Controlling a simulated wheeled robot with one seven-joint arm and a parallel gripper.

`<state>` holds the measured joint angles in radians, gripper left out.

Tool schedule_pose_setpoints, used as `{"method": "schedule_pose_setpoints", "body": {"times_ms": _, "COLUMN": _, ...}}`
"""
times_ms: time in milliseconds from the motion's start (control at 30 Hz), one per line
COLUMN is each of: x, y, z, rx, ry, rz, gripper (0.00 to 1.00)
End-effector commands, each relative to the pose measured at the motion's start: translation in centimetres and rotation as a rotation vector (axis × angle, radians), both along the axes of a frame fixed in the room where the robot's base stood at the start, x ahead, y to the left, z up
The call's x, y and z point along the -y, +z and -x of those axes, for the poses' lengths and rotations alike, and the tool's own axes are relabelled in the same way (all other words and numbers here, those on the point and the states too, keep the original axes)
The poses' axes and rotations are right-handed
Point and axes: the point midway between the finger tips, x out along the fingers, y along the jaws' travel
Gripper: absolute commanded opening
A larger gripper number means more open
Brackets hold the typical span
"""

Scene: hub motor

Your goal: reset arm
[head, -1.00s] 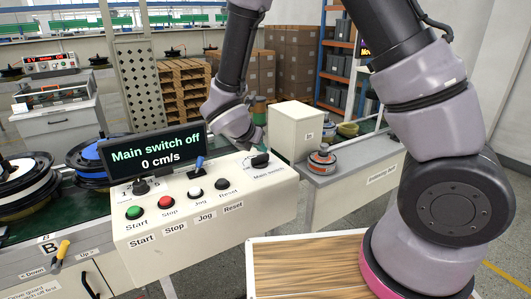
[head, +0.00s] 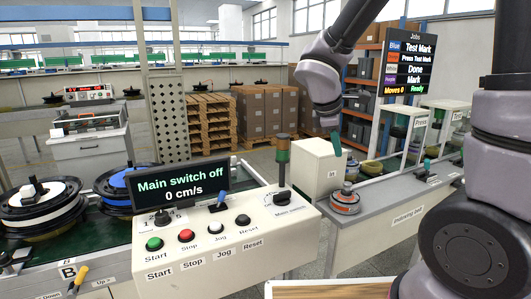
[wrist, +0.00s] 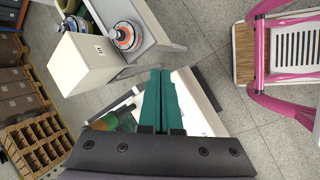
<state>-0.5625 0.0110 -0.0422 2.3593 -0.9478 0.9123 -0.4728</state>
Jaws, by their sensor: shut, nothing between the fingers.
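The black main switch knob (head: 282,197) sits on the panel's right end, apart from the gripper. The panel's screen (head: 180,184) reads "Main switch off" and "0 cm/s".
The white box (head: 315,165) and an orange-banded motor (head: 345,201) stand on the grey bench at the right. A green and orange signal light (head: 283,158) rises behind the panel. A jobs board (head: 408,63) hangs farther back. Hub motors (head: 40,205) sit at the left.

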Motion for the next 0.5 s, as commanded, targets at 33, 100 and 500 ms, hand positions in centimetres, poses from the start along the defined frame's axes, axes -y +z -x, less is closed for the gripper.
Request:
{"method": "schedule_pose_setpoints", "body": {"times_ms": 33, "x": 1.6, "y": 1.7, "z": 0.9, "rx": 0.038, "ry": -0.136, "rz": -0.091, "gripper": 0.00}}
{"method": "schedule_pose_setpoints", "body": {"times_ms": 100, "x": 3.0, "y": 3.5, "z": 2.4, "rx": 0.082, "ry": -0.317, "rz": -0.214, "gripper": 0.00}}
{"method": "schedule_pose_setpoints", "body": {"times_ms": 500, "x": 6.0, "y": 12.4, "z": 10.3, "rx": 0.305, "ry": -1.180, "rz": -0.927, "gripper": 0.00}}
